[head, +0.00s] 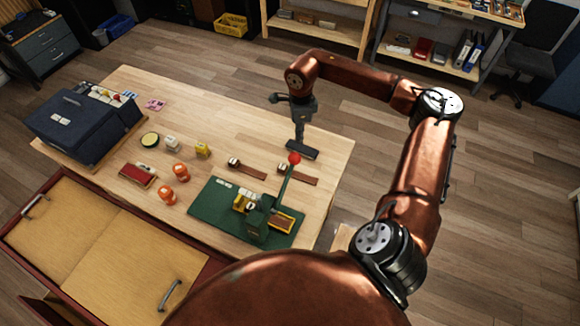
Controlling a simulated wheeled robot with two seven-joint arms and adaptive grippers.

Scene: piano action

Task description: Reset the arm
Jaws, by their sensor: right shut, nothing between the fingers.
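My right arm reaches in from the right and bends down over the far right part of the wooden table (245,115). Its gripper (299,136) points down, shut and empty, just behind the red ball knob (294,158) of a green lever device. A dark flat block (302,150) lies at its tips; I cannot tell whether they touch. The lever (283,185) stands tilted upward from a base on a green mat (215,210). My left arm and gripper are not in view.
Two watches on brown strips (297,174), orange jars (167,194), small containers (203,150) and a red tray (138,175) stand on the table. A dark blue case (75,125) is at its left. Shelves (310,25) stand behind. The table's back middle is clear.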

